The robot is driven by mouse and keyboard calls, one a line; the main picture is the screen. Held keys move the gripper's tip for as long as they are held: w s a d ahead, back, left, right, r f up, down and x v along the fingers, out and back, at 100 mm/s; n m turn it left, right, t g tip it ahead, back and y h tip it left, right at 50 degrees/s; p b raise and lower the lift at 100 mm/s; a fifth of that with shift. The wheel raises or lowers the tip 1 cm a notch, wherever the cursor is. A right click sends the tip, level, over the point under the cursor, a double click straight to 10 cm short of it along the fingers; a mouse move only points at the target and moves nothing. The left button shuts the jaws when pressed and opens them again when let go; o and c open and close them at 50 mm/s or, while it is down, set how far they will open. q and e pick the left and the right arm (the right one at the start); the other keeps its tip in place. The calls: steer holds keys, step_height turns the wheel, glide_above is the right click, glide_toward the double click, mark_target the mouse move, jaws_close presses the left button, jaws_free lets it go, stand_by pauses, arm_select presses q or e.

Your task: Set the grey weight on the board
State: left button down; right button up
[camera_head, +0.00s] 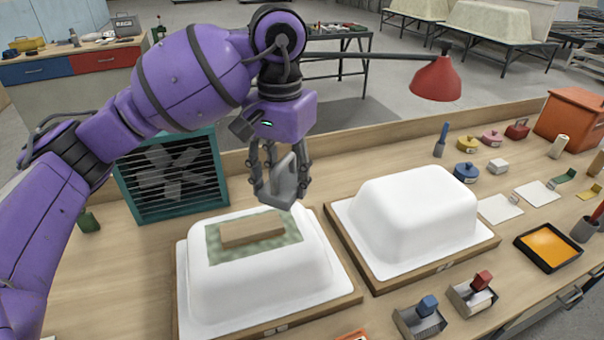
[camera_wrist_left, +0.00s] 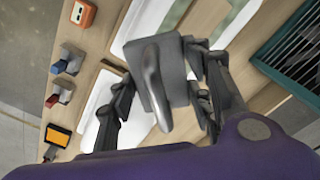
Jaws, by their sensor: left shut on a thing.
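The grey weight (camera_head: 280,184) is a block with an upright handle. My left gripper (camera_head: 276,178) is shut on it and holds it in the air over the back right part of the left white tub shell (camera_head: 272,276). The weight (camera_wrist_left: 150,78) also shows between the fingers of the left gripper (camera_wrist_left: 160,95) in the left wrist view. The board (camera_head: 252,230) is a small wooden plank lying on a greenish mat (camera_head: 226,256) on top of that shell. The weight is above and to the right of the board, apart from it. My right gripper is not in view.
A second white shell (camera_head: 408,222) stands to the right. A teal fan (camera_head: 172,178) stands behind the left shell, and a red lamp (camera_head: 437,80) hangs at the back. An orange paint tray (camera_head: 548,246) and tools with blue and red handles (camera_head: 428,306) lie at the right front.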

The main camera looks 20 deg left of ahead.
arm_select(q)
steer(key=p, duration=0.1)
glide_above(251, 226)
steer(key=f, duration=0.5)
steer(key=shift+w+d+f, duration=0.2)
steer(key=shift+d+f, duration=0.1)
steer(key=shift+f, duration=0.1)
steer(key=shift+s+a+f, duration=0.1)
steer(key=shift+a+f, duration=0.3)
steer(key=shift+f, duration=0.2)
steer(key=shift+f+p, duration=0.3)
steer(key=shift+f, duration=1.15)
steer(key=c, duration=0.9)
jaws_free()
step_height(251, 226, up, 12)
steer(key=b, duration=0.1)
